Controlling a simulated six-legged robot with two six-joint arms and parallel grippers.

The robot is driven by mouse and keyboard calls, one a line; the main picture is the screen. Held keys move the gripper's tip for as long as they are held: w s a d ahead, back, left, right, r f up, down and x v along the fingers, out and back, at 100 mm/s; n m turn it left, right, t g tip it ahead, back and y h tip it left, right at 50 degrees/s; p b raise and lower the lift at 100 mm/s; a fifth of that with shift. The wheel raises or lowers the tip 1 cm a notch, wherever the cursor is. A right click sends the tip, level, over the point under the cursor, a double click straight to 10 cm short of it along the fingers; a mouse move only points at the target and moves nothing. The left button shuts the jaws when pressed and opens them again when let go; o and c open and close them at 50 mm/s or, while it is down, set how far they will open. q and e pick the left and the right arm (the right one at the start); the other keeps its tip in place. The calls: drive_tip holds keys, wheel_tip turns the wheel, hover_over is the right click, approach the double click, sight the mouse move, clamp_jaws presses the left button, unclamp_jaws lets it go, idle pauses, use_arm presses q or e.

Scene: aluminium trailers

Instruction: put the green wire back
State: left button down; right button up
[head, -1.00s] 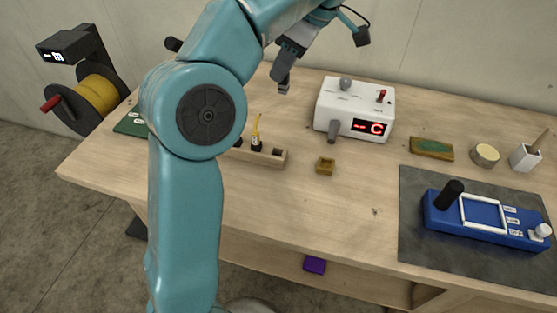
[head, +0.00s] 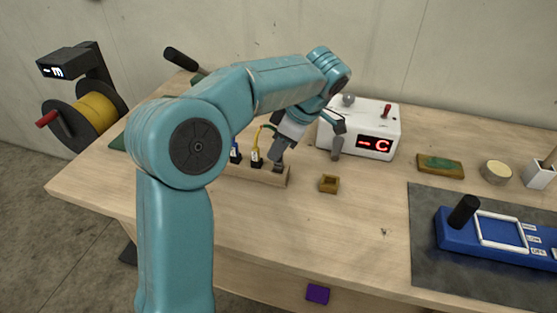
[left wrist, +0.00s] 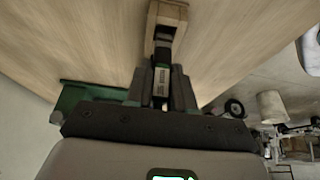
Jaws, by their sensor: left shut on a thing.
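The wooden rack (head: 262,175) stands on the bench in the head view, with a blue-labelled plug (head: 235,153) and a yellow wire (head: 256,153) upright in its left part. My left gripper (head: 279,164) points down at the rack's right end, shut on the green wire. The green wire's thin lead (head: 262,129) curves out left of the gripper. My right gripper is out of view.
A white box with a red display (head: 375,144) and grey knob stands just right of the gripper. A small wooden block (head: 329,184) lies right of the rack. A blue device (head: 485,232) rests on a dark mat (head: 425,255). A yellow spool (head: 97,112) stands at left.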

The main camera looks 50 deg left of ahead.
sight(278, 167)
use_arm(q)
wheel_tip(278, 167, down, 4)
drive_tip(key=shift+r, duration=0.15)
drive_tip(key=shift+b, duration=0.35)
drive_tip(key=c, duration=1)
unclamp_jaws()
drive_tip(key=shift+r+p, duration=0.1)
drive_tip(key=shift+p, duration=0.2)
drive_tip(key=p+v, duration=0.2)
drive_tip(key=v, duration=1)
